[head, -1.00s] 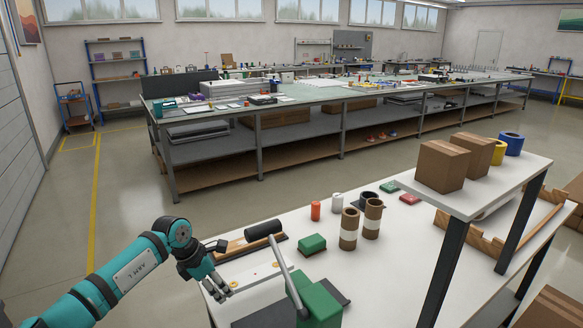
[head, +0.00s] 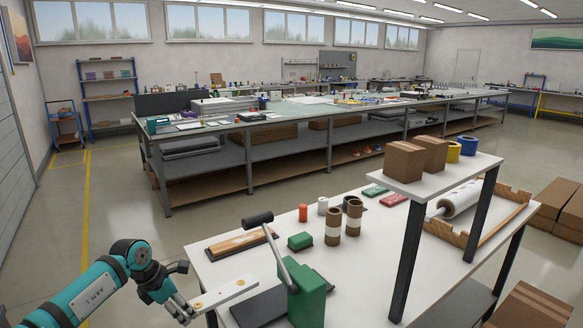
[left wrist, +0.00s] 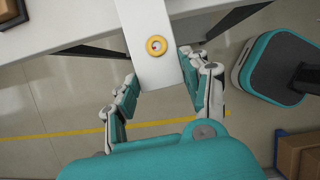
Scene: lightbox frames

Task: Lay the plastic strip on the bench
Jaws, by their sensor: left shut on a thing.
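My left gripper (head: 185,306) is shut on a white plastic strip with yellow rings (head: 222,293). The strip reaches from the fingers toward the left front edge of the near white-topped bench (head: 372,262); I cannot tell whether its far end touches the top. In the left wrist view the strip (left wrist: 152,68) runs up from between the fingers (left wrist: 160,88), one yellow ring showing, with floor below the held end. A long green-topped bench (head: 300,110) stands further back. My right gripper is not in view.
A green lever press (head: 306,300) stands beside the strip, its black-gripped arm leaning left over a wooden board (head: 235,245). A green block (head: 300,241), an orange cylinder (head: 303,213) and brown rolls (head: 333,227) stand behind. A raised shelf (head: 440,172) holds cartons and tape.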

